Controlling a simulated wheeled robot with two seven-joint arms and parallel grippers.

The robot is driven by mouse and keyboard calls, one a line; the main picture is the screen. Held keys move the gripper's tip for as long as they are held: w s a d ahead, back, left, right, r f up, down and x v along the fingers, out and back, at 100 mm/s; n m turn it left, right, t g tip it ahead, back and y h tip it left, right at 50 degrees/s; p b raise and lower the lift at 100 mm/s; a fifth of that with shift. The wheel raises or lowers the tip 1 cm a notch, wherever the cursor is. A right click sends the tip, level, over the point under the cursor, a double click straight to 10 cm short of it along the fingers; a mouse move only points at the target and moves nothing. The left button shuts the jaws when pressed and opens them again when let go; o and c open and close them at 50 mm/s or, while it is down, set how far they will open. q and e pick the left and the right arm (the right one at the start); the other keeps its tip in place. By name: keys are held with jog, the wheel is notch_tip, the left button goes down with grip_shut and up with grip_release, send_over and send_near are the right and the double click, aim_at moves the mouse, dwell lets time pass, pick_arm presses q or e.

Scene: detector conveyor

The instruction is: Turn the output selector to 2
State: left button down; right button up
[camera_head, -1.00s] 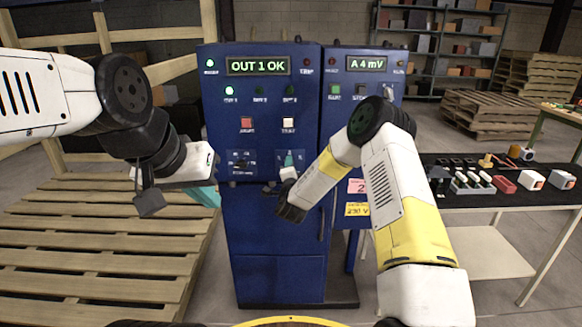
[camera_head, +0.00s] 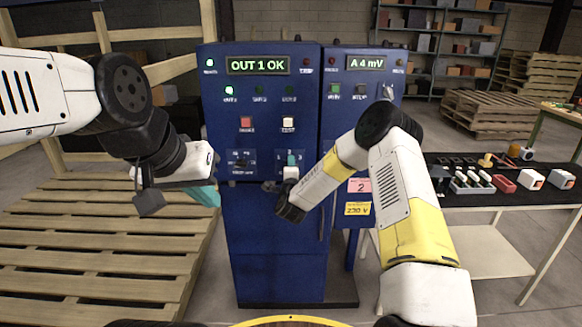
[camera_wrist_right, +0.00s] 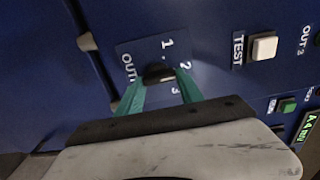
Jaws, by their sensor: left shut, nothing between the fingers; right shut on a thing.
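The output selector (camera_wrist_right: 159,72) is a dark knob on the blue cabinet, with 1, 2 and 3 printed around it in the right wrist view. Which number it points at is hard to tell. My right gripper (camera_wrist_right: 161,82) is shut on it, one teal finger on each side; in the head view its teal fingers (camera_head: 291,158) cover the knob. The cabinet display (camera_head: 258,65) reads OUT 1 OK, and the leftmost green lamp (camera_head: 229,90) below it is bright. My left gripper (camera_head: 207,195) is shut and empty, left of the cabinet.
A red button (camera_head: 246,123) and a white TEST button (camera_head: 288,122) sit above the selector. Another knob (camera_head: 240,159) is left of it. A second blue panel (camera_head: 362,63) reads A 4 mV. A table (camera_head: 480,208) with small parts stands right.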

jog(key=o, duration=1.4)
jog(key=s, duration=0.7)
jog(key=shift+s, duration=0.4)
